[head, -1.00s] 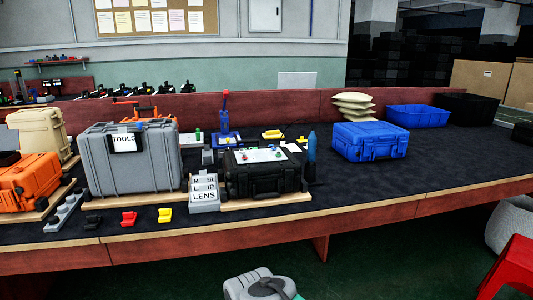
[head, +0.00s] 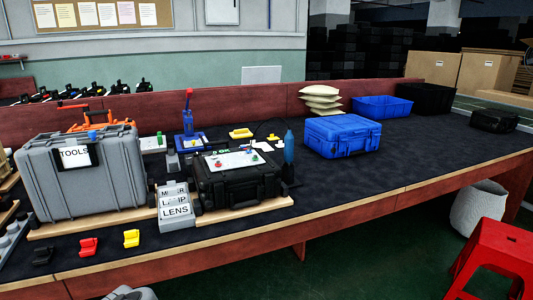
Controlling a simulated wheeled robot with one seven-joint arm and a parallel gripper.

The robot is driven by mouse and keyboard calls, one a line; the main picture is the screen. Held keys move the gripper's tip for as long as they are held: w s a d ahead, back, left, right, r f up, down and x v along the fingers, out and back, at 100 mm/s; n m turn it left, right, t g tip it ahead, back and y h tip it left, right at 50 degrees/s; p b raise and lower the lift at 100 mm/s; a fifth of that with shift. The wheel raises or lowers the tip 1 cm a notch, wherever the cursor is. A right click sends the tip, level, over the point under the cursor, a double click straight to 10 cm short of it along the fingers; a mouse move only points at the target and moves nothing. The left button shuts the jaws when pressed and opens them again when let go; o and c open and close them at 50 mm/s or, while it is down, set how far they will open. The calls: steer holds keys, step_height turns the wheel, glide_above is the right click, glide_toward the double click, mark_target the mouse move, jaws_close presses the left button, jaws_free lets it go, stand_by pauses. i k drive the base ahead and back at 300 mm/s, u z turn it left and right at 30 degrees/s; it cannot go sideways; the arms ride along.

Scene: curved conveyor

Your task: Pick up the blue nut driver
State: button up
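An upright blue object (head: 289,148), which looks like the handle of the blue nut driver, stands at the right end of the black case (head: 240,187) on the dark bench top. Its lower part meets a dark holder, and I cannot make out a shaft. My gripper's fingers are not in view. Only a grey-white rounded part, probably of my own arm, shows at the bottom left edge, well in front of the bench and apart from the blue object.
A blue case (head: 342,136) lies right of the blue object. A red stool (head: 490,260) stands at the floor's right.

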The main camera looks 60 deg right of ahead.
mark_target(289, 148)
steer(key=z, duration=0.35)
steer(key=i, duration=0.55)
steer(key=z, duration=0.6)
